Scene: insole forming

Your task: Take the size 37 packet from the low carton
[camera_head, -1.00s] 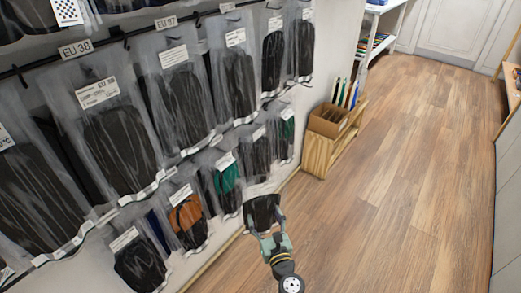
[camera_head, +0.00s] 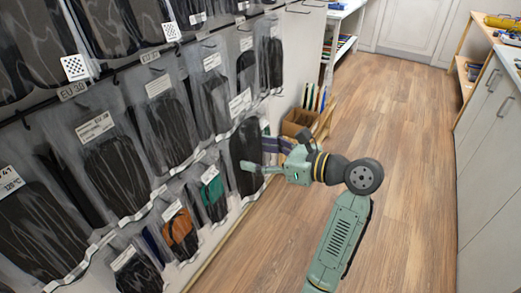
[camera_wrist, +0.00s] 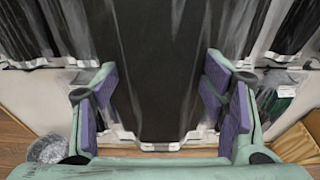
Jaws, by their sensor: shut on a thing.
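A dark packet (camera_head: 243,140) in a clear wrap is upright between the fingers of my gripper (camera_head: 258,157), in front of the hanging rack. In the wrist view the packet (camera_wrist: 160,60) fills the middle, and my gripper (camera_wrist: 160,95) has a purple-padded finger on each side of it. My gripper is shut on the packet. A size on it cannot be read. The low cardboard carton (camera_head: 298,120) stands on a low wooden stand to the right of the rack; its inside is too small to make out.
Rows of dark packets (camera_head: 115,165) hang on the wall rack at left, with size tags (camera_head: 72,90) above. Lower packets show orange (camera_head: 180,228) and green (camera_head: 213,190). A cabinet (camera_head: 490,140) stands at right. The wooden floor (camera_head: 400,120) between is clear.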

